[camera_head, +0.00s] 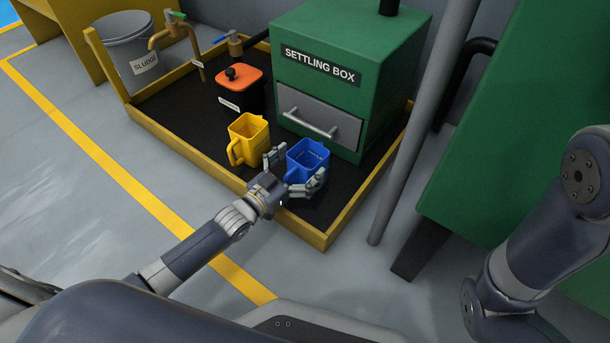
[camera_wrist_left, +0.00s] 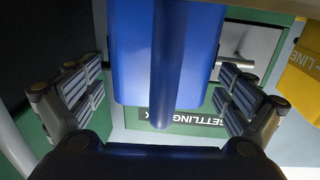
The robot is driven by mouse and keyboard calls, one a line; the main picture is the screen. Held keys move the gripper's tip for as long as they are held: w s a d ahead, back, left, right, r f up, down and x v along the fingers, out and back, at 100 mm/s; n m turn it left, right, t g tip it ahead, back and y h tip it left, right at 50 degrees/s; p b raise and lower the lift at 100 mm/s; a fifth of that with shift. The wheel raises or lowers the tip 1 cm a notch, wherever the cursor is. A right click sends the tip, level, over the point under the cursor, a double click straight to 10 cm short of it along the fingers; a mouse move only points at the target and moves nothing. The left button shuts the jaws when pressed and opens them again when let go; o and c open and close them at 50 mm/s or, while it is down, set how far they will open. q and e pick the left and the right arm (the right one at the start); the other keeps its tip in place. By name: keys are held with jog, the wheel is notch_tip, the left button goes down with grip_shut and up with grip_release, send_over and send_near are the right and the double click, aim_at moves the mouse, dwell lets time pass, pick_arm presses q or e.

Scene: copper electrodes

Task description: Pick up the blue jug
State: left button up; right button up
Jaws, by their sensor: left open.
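The blue jug (camera_head: 307,158) stands upright on the black floor of the yellow-rimmed tray (camera_head: 170,138), in front of the settling box. My left gripper (camera_head: 294,172) is open at the jug's near side, with one finger to the left of the jug and one to the right. In the left wrist view the jug (camera_wrist_left: 165,50) fills the upper middle, its handle running vertically between the open fingers (camera_wrist_left: 160,100). Gaps show between the fingers and the jug's sides. My right arm shows at the right in the head view, but its gripper is out of view.
A yellow jug (camera_head: 249,139) stands just left of the blue one. Behind it is a dark container with an orange lid (camera_head: 239,77). The green settling box (camera_head: 335,80) with its drawer handle stands behind. A grey pole (camera_head: 420,110) rises to the right.

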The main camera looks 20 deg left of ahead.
pick_arm(q)
jog(key=c, duration=1.5)
jog(key=shift+r, duration=0.1)
